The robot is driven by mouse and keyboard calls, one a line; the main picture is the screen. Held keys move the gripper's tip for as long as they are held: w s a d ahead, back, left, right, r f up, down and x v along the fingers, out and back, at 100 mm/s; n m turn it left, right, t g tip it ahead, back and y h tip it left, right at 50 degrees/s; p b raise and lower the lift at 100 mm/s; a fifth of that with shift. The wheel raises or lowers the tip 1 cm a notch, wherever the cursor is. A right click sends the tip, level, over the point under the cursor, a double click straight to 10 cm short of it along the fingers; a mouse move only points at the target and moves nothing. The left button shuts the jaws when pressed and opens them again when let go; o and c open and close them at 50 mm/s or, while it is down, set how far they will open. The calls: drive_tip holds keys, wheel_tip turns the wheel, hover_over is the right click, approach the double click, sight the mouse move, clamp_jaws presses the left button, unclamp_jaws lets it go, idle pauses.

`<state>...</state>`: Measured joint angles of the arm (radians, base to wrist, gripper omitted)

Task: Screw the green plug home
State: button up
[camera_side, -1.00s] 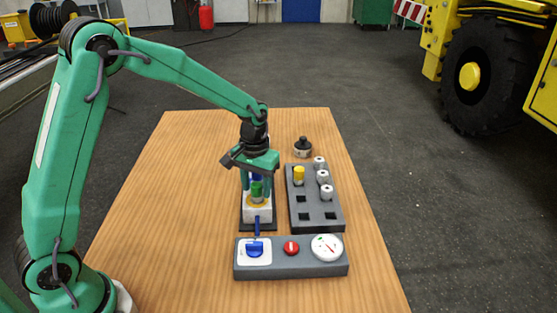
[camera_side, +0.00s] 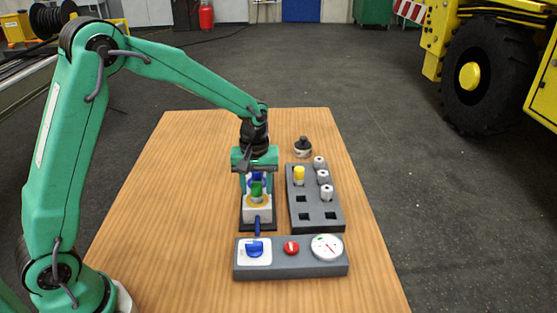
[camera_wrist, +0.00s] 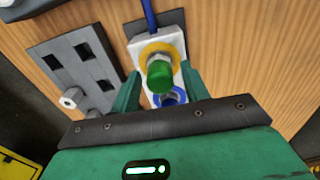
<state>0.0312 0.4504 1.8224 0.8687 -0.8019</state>
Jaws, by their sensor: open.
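The green plug (camera_side: 256,190) stands upright in the yellow-ringed port of the white block (camera_side: 257,214). In the wrist view the green plug (camera_wrist: 160,75) shows its green head with a metal collar beneath it, over the yellow ring (camera_wrist: 162,50). My gripper (camera_side: 256,186) points down over the block. In the wrist view my gripper (camera_wrist: 160,88) is open, with one finger on each side of the plug and gaps between. A blue ring (camera_wrist: 172,97) on the block lies beside the plug, partly hidden by my gripper.
A grey rack (camera_side: 325,213) right of the block holds a yellow-topped plug (camera_side: 299,175) and several silver fittings. A grey panel in front carries a blue lever (camera_side: 255,249), red button (camera_side: 291,248) and gauge (camera_side: 327,247). A black-topped part (camera_side: 303,147) stands behind the rack.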

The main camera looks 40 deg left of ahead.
clamp_jaws()
drive_tip(key=shift+m, duration=0.3)
drive_tip(key=m, duration=0.9)
drive_tip(key=shift+f, duration=0.1)
drive_tip(key=shift+m, duration=1.2)
